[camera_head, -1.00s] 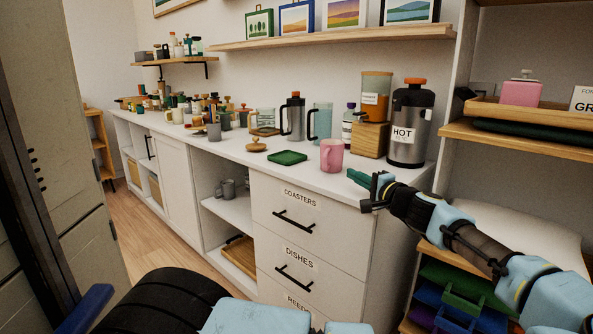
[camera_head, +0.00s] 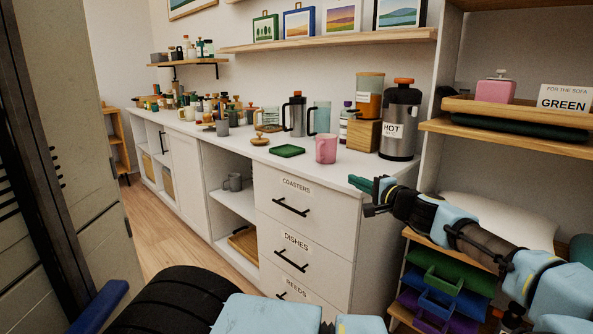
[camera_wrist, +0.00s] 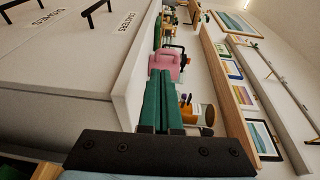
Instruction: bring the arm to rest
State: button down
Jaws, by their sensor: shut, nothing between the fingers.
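My gripper (camera_head: 366,183) is at the right of the head view, held out near the front right corner of the white counter (camera_head: 345,178). Its green fingers are together and empty. In the wrist view my gripper (camera_wrist: 161,80) points along the counter, with the pink mug (camera_wrist: 168,62) just past the fingertips. In the head view the pink mug (camera_head: 326,149) stands upright on the counter, apart from the fingers. The green coaster (camera_head: 287,151) lies to its left.
A HOT urn (camera_head: 398,125) stands at the counter's right end. Drawers with black handles (camera_head: 292,207) are below. A shelf with a pink canister (camera_head: 495,89) and a GREEN sign is at right, above colored trays (camera_head: 445,280). Wooden floor (camera_head: 165,235) is clear at left.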

jog(key=s+a+f+n+g+y, duration=0.15)
jog(key=a+f+g, duration=0.3)
jog(key=a, duration=0.45)
jog(key=a+f+n+g, duration=0.3)
jog(key=a+f, duration=0.2)
jog(key=a, duration=0.3)
jog(key=s+a+f+n+g+h, duration=0.35)
jog(key=s+a+f+g, duration=0.25)
jog(key=s+a+f, duration=0.3)
jog(key=s+d+r+n+h, duration=0.3)
jog(key=s+r+h, duration=0.4)
jog(key=s+r, duration=0.55)
notch_tip(320, 180, up, 16)
jog(key=w+p, duration=0.1)
jog(key=p, duration=1.3)
jog(key=shift+w+d+f, duration=0.15)
jog(key=shift+w, duration=0.05)
